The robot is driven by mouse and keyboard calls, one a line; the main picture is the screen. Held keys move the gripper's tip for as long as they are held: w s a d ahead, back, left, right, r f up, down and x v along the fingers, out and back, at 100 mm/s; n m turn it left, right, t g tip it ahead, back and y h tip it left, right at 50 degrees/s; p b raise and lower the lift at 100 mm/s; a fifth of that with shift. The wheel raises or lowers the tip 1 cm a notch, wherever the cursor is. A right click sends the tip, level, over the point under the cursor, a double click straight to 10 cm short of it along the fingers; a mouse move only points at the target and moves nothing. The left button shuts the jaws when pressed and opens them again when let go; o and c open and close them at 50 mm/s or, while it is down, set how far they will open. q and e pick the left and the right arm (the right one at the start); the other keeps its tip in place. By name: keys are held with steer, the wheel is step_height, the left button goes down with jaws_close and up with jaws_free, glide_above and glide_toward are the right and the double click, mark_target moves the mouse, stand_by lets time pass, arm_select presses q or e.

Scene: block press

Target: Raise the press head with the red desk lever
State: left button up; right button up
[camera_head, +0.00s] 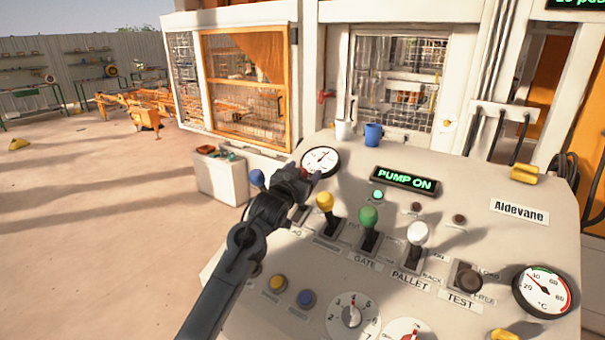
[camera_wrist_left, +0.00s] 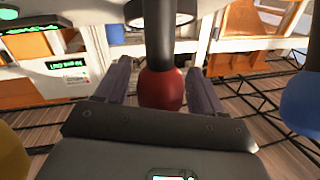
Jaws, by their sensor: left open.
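The red ball knob (camera_wrist_left: 161,88) of the desk lever, on a dark shaft, shows in the left wrist view between the two fingers of my left gripper (camera_wrist_left: 160,90). The fingers are open, one on each side of the knob, with narrow gaps showing. In the head view my left gripper (camera_head: 297,184) is over the upper left of the desk (camera_head: 450,185), and it hides most of the red lever. My right gripper is in neither view. I cannot make out the press head clearly.
A blue lever knob (camera_head: 257,177) is close left of the gripper. Yellow (camera_head: 325,202), green (camera_head: 368,216) and white (camera_head: 418,233) lever knobs stand to its right. A gauge (camera_head: 321,161) is just behind. A blue cup (camera_head: 373,134) stands at the desk's back edge.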

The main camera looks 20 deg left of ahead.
arm_select(q)
jaws_close()
steer(key=shift+s+f, duration=0.1)
steer(key=shift+f, duration=0.1)
steer(key=s+t+b, duration=0.1)
steer(key=s+a+t+b, duration=0.1)
steer(key=s+t+b, duration=0.1)
steer(key=s+n+t+b, duration=0.1)
steer(key=s+b, duration=0.1)
steer(key=shift+a+f, duration=0.25)
steer(key=shift+a, duration=0.15)
jaws_free()
